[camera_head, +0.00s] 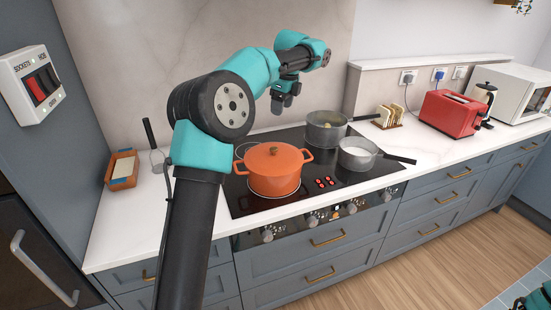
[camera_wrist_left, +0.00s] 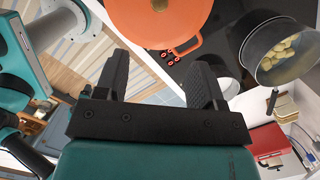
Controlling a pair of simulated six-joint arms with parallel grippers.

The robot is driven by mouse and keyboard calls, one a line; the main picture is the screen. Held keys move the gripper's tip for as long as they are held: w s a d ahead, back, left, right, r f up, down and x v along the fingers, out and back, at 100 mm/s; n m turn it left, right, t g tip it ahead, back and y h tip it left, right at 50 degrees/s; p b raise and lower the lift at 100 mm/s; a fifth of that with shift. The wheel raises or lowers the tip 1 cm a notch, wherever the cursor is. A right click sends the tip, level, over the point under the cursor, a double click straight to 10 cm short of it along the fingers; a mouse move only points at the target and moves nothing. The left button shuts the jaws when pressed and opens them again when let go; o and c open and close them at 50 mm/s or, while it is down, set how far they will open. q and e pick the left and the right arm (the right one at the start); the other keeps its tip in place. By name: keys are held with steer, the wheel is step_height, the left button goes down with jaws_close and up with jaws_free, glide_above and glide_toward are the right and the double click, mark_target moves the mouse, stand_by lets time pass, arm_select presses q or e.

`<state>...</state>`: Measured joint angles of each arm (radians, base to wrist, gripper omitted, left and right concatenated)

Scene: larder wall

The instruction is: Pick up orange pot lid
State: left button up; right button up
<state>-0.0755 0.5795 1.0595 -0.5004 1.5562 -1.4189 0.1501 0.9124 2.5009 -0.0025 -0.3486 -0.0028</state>
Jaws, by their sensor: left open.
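The orange pot lid (camera_head: 275,154) sits on the orange pot (camera_head: 275,185) at the left front of the black hob, with a small brown knob on top. In the left wrist view the orange lid (camera_wrist_left: 172,20) shows at the top, cut off by the frame edge, with its knob near the edge. My left gripper (camera_head: 284,101) hangs above the hob, behind and above the pot, apart from the lid. Its two dark fingers (camera_wrist_left: 160,82) are spread with nothing between them.
A pan with yellowish pieces (camera_head: 326,130) and a white-filled pan (camera_head: 358,153) stand right of the pot, handles pointing right. A toast rack (camera_head: 388,117), red toaster (camera_head: 449,117) and microwave (camera_head: 519,92) stand further right. A brown box (camera_head: 122,169) is at left. Counter front right is clear.

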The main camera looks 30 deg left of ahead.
arm_select(q)
glide_toward(274, 148)
steer(key=f, duration=0.5)
steer(key=shift+w+a, duration=0.15)
steer(key=shift+a, duration=0.1)
stand_by(0.3)
steer(key=shift+a+f, duration=0.2)
steer(key=shift+f, duration=0.65)
steer(key=shift+a+f, duration=0.2)
steer(key=shift+f, duration=0.65)
steer(key=shift+a+f, duration=0.2)
steer(key=shift+f, duration=0.65)
jaws_close()
